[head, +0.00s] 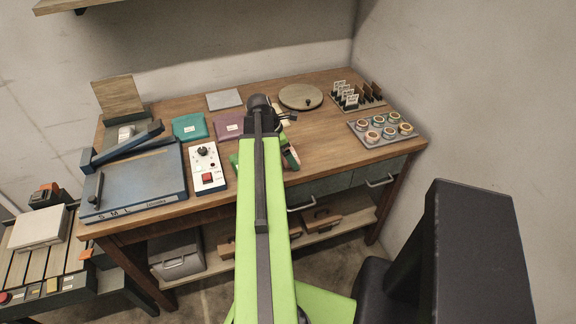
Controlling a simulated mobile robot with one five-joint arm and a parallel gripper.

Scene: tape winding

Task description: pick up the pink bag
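The pink bag (228,126) is a flat mauve-pink pouch with a small pale label. It lies on the wooden workbench (320,140), right of a teal bag (189,127). My arm's end covers the area just right of the pink bag. My gripper (286,117) is beyond the green arm link, to the right of the bag and apart from it in the picture. The arm hides much of the gripper, and its fingers are too small and dark to tell whether they are open. I see nothing held.
A round wooden disc (301,97), card holders (357,97) and a tray of rolls (382,131) are at the right.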

